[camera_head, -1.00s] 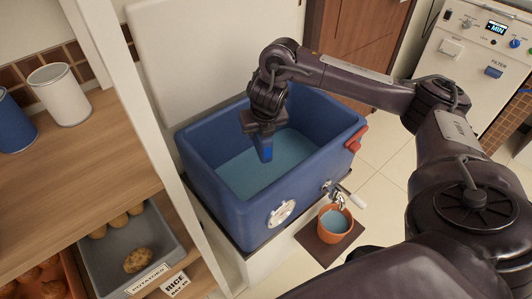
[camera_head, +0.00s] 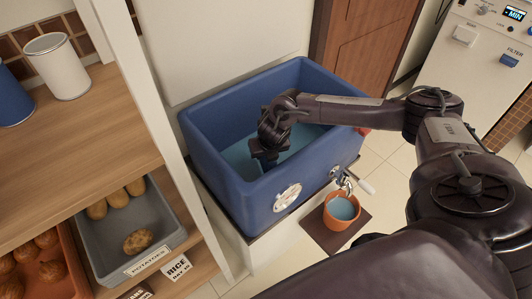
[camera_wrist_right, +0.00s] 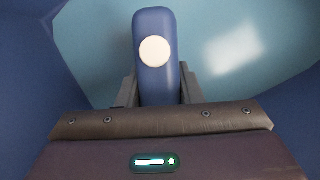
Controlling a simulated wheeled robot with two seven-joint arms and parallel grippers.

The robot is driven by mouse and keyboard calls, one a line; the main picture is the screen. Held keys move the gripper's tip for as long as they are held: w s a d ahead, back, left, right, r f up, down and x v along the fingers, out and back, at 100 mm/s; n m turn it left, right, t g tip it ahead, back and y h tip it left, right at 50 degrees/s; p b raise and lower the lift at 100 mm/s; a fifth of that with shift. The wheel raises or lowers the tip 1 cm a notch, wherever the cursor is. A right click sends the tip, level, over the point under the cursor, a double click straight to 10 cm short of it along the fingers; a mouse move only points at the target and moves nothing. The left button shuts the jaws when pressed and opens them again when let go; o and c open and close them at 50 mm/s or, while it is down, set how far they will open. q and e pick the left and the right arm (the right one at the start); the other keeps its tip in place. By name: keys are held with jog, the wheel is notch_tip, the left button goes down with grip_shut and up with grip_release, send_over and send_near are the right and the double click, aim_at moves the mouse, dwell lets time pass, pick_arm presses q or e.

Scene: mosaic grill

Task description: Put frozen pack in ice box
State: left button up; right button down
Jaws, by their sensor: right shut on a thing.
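The ice box (camera_head: 235,202) is a blue open tub with light blue water or lining inside, in the middle of the head view. My right gripper (camera_head: 268,160) is down inside the tub, below its rim. In the right wrist view my right gripper (camera_wrist_right: 158,92) is shut on the frozen pack (camera_wrist_right: 154,22), a blue rounded block with a pale round spot. The light blue surface lies beyond the pack; I cannot tell whether the pack touches it. In the head view the pack is hidden by the gripper. My left gripper is not in view.
An orange pot (camera_head: 342,210) stands on a brown mat under the tub's tap. A wooden shelf (camera_head: 95,130) with a white canister (camera_head: 58,68) and a grey potato bin (camera_head: 165,232) is at the left. A white panel machine (camera_head: 480,60) is at the right.

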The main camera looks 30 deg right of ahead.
notch_tip(320, 180, down, 4)
jog(key=shift+f+b, duration=0.1)
jog(key=shift+b, duration=0.2)
jog(key=shift+f, duration=0.2)
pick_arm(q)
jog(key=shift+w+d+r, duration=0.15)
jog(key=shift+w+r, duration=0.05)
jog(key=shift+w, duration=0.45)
pick_arm(e)
jog(key=c, duration=1.4)
grip_release()
jog(key=o, duration=0.4)
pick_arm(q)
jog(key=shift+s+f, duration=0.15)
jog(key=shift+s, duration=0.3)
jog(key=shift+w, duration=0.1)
